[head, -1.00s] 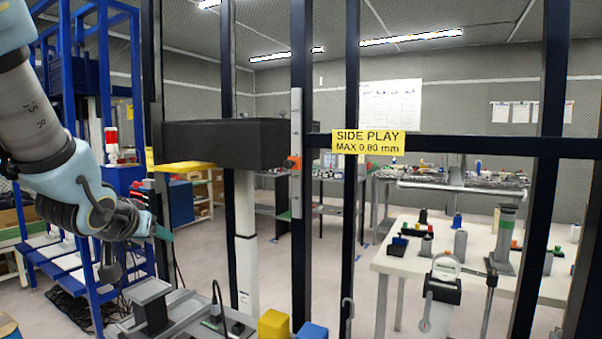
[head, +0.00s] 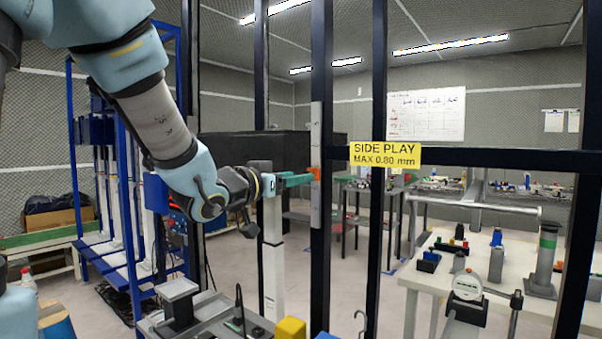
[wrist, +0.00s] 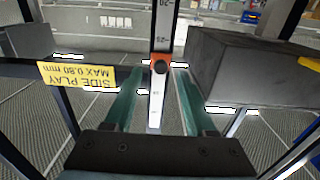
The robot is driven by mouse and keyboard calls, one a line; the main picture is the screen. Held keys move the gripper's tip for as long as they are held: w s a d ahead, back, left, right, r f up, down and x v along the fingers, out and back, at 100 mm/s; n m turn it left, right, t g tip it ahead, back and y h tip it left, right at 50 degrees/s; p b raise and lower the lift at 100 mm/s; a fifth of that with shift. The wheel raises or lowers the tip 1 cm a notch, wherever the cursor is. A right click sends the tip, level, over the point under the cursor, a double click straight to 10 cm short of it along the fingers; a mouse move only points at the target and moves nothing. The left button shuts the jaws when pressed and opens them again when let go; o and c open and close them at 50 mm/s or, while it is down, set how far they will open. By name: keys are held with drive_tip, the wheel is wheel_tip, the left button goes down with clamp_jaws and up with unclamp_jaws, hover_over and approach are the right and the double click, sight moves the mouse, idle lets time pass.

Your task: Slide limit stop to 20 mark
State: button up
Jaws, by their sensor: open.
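The limit stop is a small orange block (head: 314,173) on a pale vertical scale (head: 316,205) fixed to a black post. In the wrist view the stop (wrist: 160,66) shows a dark round knob and sits next to a mark that seems to read 25, upside down. A mark that seems to read 20 is at that picture's top edge. My gripper (head: 306,179) is at the stop's height. Its teal fingers are open (wrist: 158,75), one each side of the scale, with gaps between them and the stop. Whether a fingertip touches the stop cannot be told.
A black box-like beam (head: 255,150) is behind my gripper; in the wrist view it (wrist: 245,70) lies close beside the right finger. A yellow SIDE PLAY sign (head: 385,155) hangs on the crossbar right of the scale. Black posts stand either side. A white table (head: 430,275) stands at right.

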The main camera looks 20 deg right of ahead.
drive_tip(key=shift+x, duration=1.35)
drive_tip(key=shift+a, duration=0.1)
drive_tip(key=shift+c, duration=0.3)
clamp_jaws()
